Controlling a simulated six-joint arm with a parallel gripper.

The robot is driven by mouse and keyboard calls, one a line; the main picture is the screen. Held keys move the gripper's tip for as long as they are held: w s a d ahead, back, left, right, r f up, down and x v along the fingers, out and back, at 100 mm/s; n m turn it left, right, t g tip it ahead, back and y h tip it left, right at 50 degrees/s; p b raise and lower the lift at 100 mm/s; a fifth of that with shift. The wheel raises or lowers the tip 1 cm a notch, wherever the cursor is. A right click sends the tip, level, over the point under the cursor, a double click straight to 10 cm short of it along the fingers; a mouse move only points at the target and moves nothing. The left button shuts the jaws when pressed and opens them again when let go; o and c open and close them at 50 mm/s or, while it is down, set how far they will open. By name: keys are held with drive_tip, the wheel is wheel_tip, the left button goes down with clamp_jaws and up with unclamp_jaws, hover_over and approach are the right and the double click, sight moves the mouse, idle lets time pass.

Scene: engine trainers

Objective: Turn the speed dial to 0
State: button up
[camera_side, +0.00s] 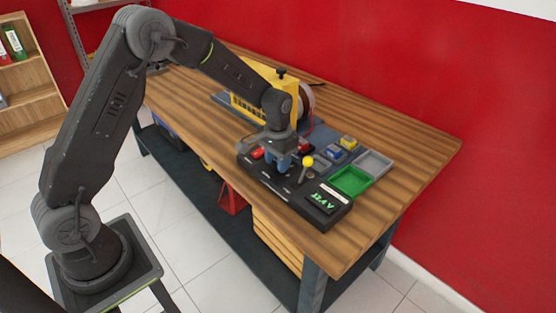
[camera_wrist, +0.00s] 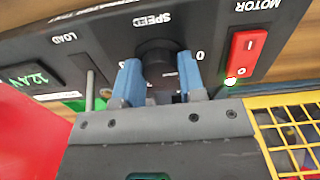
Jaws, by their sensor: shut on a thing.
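The speed dial (camera_wrist: 154,52) is a black knob under the label SPEED on the black control panel (camera_wrist: 205,22) in the wrist view, where the picture is upside down. My gripper (camera_wrist: 160,78) has its two blue fingers on either side of the dial, shut on it. A 0 mark shows just right of the right finger. The dial's pointer is hidden, so its setting cannot be read. In the side view my gripper (camera_side: 284,162) is down at the control panel (camera_side: 272,184) and hides the dial.
The red motor switch (camera_wrist: 243,55) with a lit green lamp sits right of the dial. The load lever (camera_wrist: 89,90) stands close to the left finger. A yellow cage (camera_wrist: 290,130) is nearby. Green (camera_side: 351,181) and grey (camera_side: 374,162) trays lie beside the panel on the wooden table (camera_side: 420,150).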

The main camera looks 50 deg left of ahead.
drive_tip(key=o, duration=0.9)
drive_tip(key=shift+r, duration=6.95)
drive_tip(key=s+d+r+t, duration=0.3)
drive_tip(key=s+r, duration=0.5)
drive_tip(key=s, duration=0.4)
drive_tip(key=s+t, duration=0.1)
drive_tip(key=s, duration=0.3)
drive_tip(key=s+d, duration=0.1)
drive_tip(key=s, duration=0.4)
drive_tip(key=s+d+f+t, duration=0.1)
drive_tip(key=s, duration=0.4)
drive_tip(key=shift+s+t, duration=0.25)
drive_tip(key=shift+t, duration=0.05)
